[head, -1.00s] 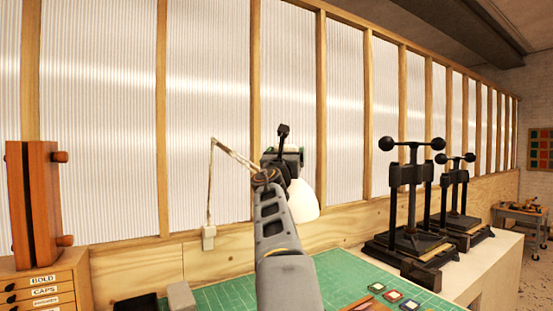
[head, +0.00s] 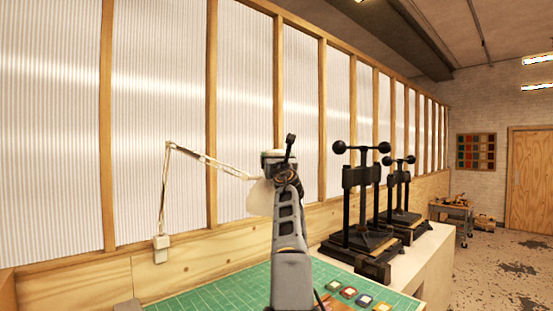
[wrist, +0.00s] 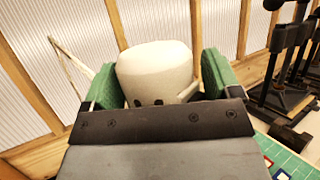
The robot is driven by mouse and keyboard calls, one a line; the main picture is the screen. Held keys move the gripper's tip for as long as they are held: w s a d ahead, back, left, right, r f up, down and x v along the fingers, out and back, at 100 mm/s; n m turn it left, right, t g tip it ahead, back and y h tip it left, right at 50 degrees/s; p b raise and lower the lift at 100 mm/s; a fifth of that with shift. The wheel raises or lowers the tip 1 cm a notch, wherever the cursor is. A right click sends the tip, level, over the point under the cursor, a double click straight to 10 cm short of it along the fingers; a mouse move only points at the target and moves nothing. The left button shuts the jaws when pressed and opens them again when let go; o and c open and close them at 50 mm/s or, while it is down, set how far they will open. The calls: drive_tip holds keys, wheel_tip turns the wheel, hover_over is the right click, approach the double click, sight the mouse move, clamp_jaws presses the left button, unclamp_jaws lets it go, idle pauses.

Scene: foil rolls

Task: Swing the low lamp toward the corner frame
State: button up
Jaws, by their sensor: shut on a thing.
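The low lamp is cream-white, with a thin jointed arm (head: 205,158) rising from a pale base block on the wooden ledge at the left. Its rounded shade (head: 260,198) hangs just left of my arm in the head view, partly hidden by it. In the wrist view, the white lamp head (wrist: 155,68) sits between the green finger pads of my gripper (wrist: 160,80), which is shut on it. In the head view my gripper (head: 277,158) is small and seen from behind. A wooden frame of coloured squares (head: 476,136) hangs on the far brick wall near the corner.
Two black screw presses (head: 360,210) stand on the bench right of my arm. A green cutting mat (head: 215,299) with small coloured blocks lies below. Ribbed translucent panels with wooden posts run close behind the lamp. Open floor shows at the right.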

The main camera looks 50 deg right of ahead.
drive_tip(key=o, duration=1.1)
drive_tip(key=shift+w+d+f, duration=0.1)
drive_tip(key=shift+d+f, duration=0.1)
drive_tip(key=shift+f, duration=0.05)
drive_tip(key=shift+b+v, duration=5.65)
drive_tip(key=shift+v, duration=1.3)
drive_tip(key=shift+r, duration=0.15)
drive_tip(key=shift+c, duration=0.4)
